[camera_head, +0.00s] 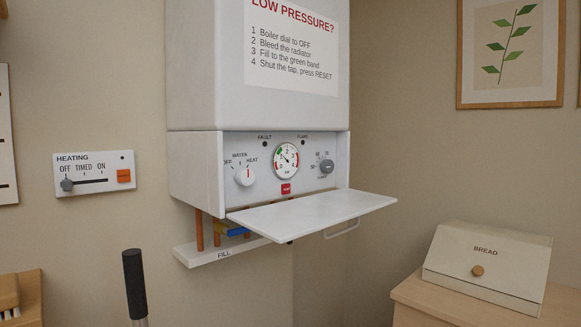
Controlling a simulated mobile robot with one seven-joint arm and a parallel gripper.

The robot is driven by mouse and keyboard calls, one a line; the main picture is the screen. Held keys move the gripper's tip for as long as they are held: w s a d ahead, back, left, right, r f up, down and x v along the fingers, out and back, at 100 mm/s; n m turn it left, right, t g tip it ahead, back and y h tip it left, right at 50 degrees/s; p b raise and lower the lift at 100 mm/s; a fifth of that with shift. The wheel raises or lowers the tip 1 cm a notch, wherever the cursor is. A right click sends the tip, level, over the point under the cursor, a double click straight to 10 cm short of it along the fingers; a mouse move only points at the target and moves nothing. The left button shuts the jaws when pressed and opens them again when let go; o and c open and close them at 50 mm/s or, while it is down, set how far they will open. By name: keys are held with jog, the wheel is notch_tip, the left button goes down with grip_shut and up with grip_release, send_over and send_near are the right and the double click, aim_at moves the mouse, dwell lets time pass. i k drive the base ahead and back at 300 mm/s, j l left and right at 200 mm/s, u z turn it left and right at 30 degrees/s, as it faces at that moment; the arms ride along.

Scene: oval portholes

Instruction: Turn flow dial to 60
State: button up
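The flow dial (326,166) is a small dark grey round knob at the right end of the boiler's white control panel (210,165). Small numbers stand around its left and upper side; 50 is at the left, and the others are hard to read. Its pointer is too small to tell which number it faces. My gripper is not in view, and nothing covers the dial.
The boiler's white flap (312,212) hangs open and juts out below the panel. A white selector knob (245,176), a pressure gauge (286,160) and a red button (286,189) share the panel. A black upright handle (134,284) stands front left. A bread box (487,265) is right.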

aim_at(327, 166)
jog(key=i+l, duration=0.15)
jog(key=l, duration=0.2)
jog(key=i+l+z, duration=0.1)
jog(key=l, duration=0.3)
jog(key=i+l+z, duration=0.1)
jog(key=i+l, duration=0.35)
jog(key=l, duration=0.25)
jog(key=i+j, duration=0.15)
jog(key=j, duration=0.15)
jog(key=i+j, duration=0.15)
jog(key=j, duration=0.15)
